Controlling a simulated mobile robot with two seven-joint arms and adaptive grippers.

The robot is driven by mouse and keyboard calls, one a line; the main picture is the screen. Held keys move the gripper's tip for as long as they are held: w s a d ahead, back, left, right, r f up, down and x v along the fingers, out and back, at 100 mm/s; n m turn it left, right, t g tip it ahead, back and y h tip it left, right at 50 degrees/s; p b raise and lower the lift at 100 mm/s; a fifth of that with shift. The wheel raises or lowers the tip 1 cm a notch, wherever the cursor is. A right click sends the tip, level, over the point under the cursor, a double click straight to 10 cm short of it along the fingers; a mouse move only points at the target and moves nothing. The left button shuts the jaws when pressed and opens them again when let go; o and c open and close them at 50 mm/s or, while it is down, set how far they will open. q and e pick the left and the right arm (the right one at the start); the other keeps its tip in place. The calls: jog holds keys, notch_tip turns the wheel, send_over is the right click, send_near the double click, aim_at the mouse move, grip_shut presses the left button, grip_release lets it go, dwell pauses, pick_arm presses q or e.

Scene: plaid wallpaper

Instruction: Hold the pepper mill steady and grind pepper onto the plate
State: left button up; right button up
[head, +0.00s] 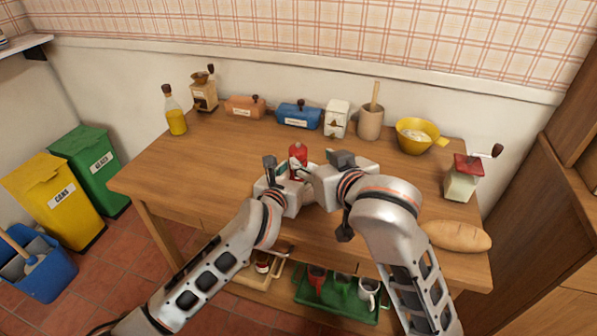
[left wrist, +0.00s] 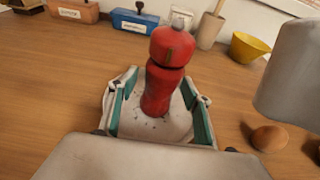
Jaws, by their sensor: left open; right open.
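The red pepper mill (head: 298,152) stands near the middle of the wooden table. In the left wrist view the mill (left wrist: 164,80) stands on the white plate (left wrist: 132,122), which has dark specks on it. My left gripper (left wrist: 160,98) is open, with its green-padded fingers on both sides of the mill and gaps showing. In the head view the left gripper (head: 281,178) is low in front of the mill. My right gripper (head: 304,174) is open just right of the mill, its fingertips close to it. The plate is mostly hidden by my grippers in the head view.
A brown egg (left wrist: 268,137) lies right of the plate. Bread (head: 455,236) and a red-topped grinder (head: 464,178) are at the right. A yellow bowl (head: 417,135), utensil crock (head: 370,123) and oil bottle (head: 174,115) stand along the back. The left tabletop is clear.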

pick_arm(q)
jog(key=v, duration=1.1)
jog(key=shift+s, duration=0.2)
